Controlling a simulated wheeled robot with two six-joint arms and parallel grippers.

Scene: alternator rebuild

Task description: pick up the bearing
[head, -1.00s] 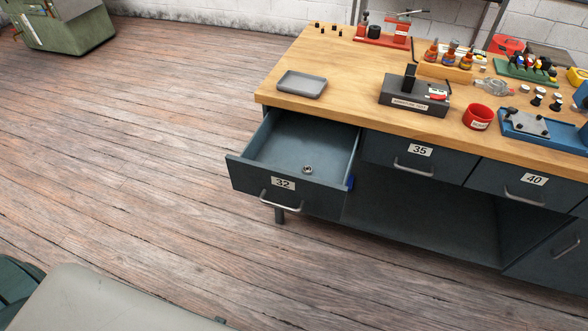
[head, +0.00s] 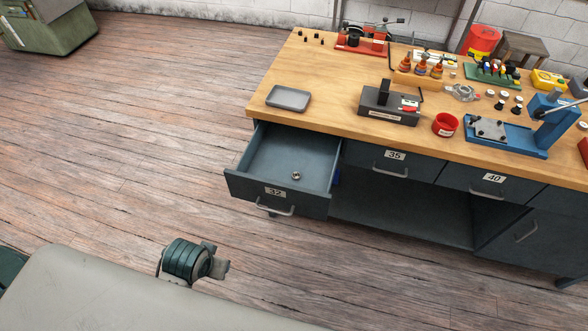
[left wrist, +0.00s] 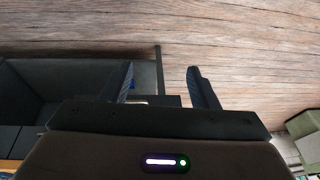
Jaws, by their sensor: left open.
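The bearing (head: 295,175) is a small metal ring lying on the floor of the open drawer marked 32 (head: 262,147), near its front right. I cannot make out the bearing in the left wrist view. My left gripper (left wrist: 160,72) shows in the left wrist view with its two dark fingers apart and nothing between them. In the head view a teal and grey piece of my arm shows low in the picture, in front of the drawer and apart from it; the fingertips cannot be made out there. My right gripper is not in view.
The wooden workbench (head: 340,75) stands above the drawers. It carries a grey tray (head: 288,98), a dark block fixture (head: 390,103), a red cup (head: 445,125) and a blue press (head: 505,137). Drawers 35 (head: 390,160) and 40 (head: 488,183) are shut. Floor left of the bench is clear.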

